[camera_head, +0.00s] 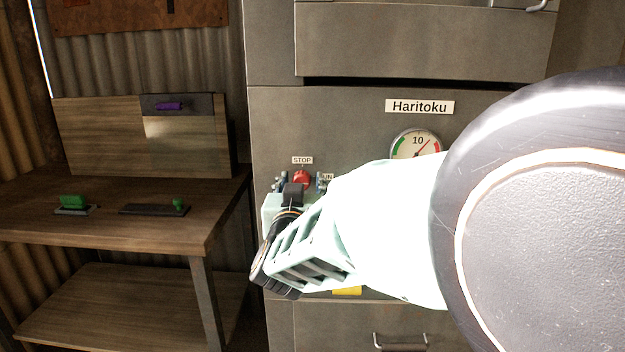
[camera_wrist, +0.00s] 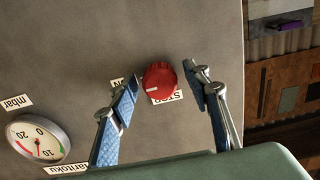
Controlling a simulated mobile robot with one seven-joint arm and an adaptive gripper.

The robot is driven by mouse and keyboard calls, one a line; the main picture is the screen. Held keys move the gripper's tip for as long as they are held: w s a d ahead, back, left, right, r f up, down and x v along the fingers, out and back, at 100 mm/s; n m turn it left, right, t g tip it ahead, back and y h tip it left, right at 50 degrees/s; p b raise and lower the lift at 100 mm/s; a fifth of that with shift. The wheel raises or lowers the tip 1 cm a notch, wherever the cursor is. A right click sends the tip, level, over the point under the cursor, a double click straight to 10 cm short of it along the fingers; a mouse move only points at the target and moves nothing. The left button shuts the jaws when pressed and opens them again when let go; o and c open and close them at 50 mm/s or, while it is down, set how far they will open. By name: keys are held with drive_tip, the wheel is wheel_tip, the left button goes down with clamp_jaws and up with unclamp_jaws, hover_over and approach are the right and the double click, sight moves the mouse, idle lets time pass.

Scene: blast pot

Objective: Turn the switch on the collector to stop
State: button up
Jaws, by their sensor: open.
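The collector (camera_head: 350,120) is a grey metal cabinet with a red round switch (camera_head: 302,177) on its front. The STOP label (camera_head: 302,160) is above the switch and the RUN label (camera_head: 327,177) is to its right, partly hidden by my gripper. In the wrist view the red switch (camera_wrist: 160,78) has a white mark at its lower left, pointing between the STOP label (camera_wrist: 168,97) and the partly covered RUN label (camera_wrist: 117,83). My gripper (camera_wrist: 161,74) is open, with one blue-padded finger on each side of the switch and gaps to both.
A round gauge (camera_head: 416,145) and a Haritoku plate (camera_head: 419,107) are on the collector right of the switch. A wooden bench (camera_head: 110,225) with green-handled parts stands at the left. My arm covers much of the lower right.

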drive_tip(key=c, duration=1.2)
drive_tip(key=shift+o, duration=0.2)
